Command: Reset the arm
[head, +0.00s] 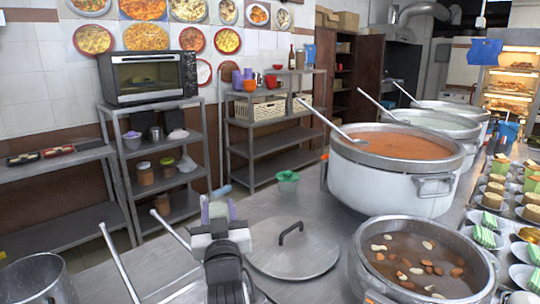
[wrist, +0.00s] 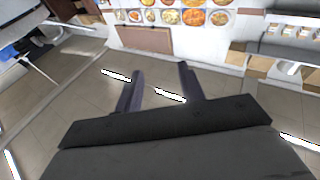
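My gripper (wrist: 156,80) shows in the wrist view with its two dark fingers spread apart. In the head view, my arm rises at the bottom, left of centre, over the steel counter (head: 318,212). A flat steel lid (head: 292,262) with a dark handle lies just right of the arm in the picture. I cannot tell from the head view whether any part of the arm touches the lid or counter.
A large pot of orange congee (head: 385,185) with a ladle stands to the right, other pots behind it. Shelves and a toaster oven (head: 149,76) line the wall.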

